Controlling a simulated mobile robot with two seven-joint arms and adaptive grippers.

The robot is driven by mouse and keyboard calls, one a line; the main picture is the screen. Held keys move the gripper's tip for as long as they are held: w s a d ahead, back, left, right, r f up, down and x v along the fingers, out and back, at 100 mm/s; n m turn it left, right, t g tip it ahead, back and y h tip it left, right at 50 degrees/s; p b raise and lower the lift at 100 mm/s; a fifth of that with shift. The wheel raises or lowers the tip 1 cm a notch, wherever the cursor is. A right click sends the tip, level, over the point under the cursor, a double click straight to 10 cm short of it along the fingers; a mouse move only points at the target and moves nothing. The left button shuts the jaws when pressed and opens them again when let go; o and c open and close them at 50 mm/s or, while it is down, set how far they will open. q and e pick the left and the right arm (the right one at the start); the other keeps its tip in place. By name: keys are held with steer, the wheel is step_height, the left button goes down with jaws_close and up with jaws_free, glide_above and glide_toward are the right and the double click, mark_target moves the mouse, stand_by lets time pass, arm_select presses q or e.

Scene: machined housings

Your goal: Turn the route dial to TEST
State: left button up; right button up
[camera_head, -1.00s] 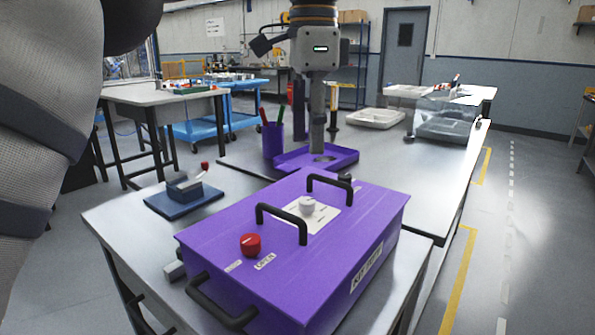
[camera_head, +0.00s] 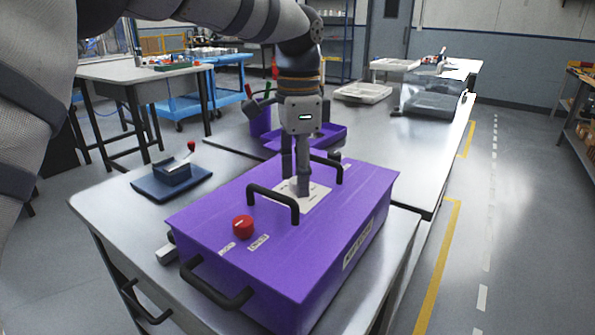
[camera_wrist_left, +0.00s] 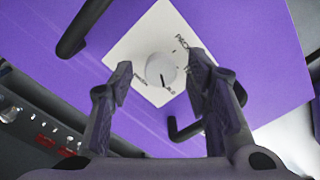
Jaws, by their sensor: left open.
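The route dial (camera_wrist_left: 160,70) is a round white knob with a dark pointer line, on a square white plate (camera_wrist_left: 133,42) on the purple box lid (camera_head: 220,206). In the wrist view the pointer line points toward the bottom of the picture. Labels ring the dial; one seems to read PACK, and I cannot read TEST. My left gripper (camera_head: 296,188) is open, pointing down over the plate. In the wrist view its fingers (camera_wrist_left: 160,66) stand either side of the dial, apparently not touching it. In the head view the gripper mostly hides the dial.
Two black handles, one near (camera_head: 272,198) and one far (camera_head: 330,165), rise from the lid beside the gripper. A red knob (camera_head: 243,227) sits at the lid's front left. A purple tray (camera_head: 328,137) stands behind.

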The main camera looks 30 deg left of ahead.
arm_select(q)
jaws_close()
steer(key=shift+r+n+p, duration=0.15)
steer(key=shift+n+p, duration=0.15)
steer(key=shift+n, duration=0.7)
steer(key=n, duration=0.3)
steer(key=shift+n, duration=0.4)
steer(key=n, duration=0.5)
steer(key=shift+n, duration=0.3)
jaws_free()
